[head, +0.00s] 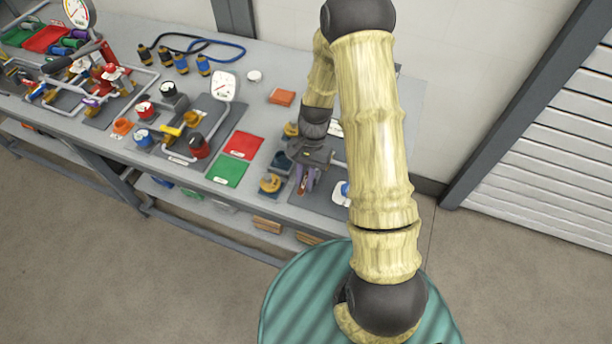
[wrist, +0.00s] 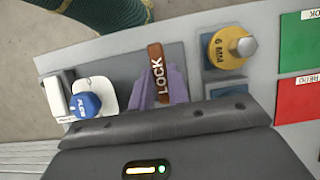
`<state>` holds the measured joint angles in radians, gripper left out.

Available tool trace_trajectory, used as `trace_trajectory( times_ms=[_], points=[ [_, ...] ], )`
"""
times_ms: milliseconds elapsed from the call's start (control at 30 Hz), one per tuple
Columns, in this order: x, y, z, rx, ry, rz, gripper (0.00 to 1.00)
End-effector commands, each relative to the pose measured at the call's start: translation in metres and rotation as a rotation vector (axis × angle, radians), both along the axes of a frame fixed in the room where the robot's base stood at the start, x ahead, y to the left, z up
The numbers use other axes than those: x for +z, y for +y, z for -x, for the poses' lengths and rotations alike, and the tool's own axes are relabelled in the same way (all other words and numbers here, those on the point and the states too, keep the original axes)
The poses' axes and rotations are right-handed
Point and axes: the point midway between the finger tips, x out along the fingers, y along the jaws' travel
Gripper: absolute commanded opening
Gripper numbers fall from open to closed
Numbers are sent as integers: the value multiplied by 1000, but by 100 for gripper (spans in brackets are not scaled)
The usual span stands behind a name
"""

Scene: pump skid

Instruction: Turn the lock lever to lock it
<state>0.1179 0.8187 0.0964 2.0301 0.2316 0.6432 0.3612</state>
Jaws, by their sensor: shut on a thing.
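The lock lever (wrist: 156,62) is a brown-orange bar marked LOCK in the wrist view. It points almost straight up the picture, away from my palm. My gripper (wrist: 160,85) has its two purple fingers on either side of the lever and is shut on it. In the head view my gripper (head: 306,180) is low over the right end of the bench, and the lever there is mostly hidden by the fingers. The lever's base and pivot are hidden by my gripper in the wrist view.
A blue knob (wrist: 85,104) on a white plate stands left of the lever, and a yellow knob (wrist: 226,48) stands to its right. Red (head: 243,145) and green (head: 228,172) mats lie left of my gripper. Pipework and gauges fill the bench's left part.

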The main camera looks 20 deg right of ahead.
Motion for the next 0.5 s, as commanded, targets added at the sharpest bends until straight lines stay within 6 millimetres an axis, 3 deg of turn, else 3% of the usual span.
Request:
trace_trajectory(
  times_ms=[500],
  points=[
    [2, 0, -4, -36, -9, 1, 0]
  ],
)
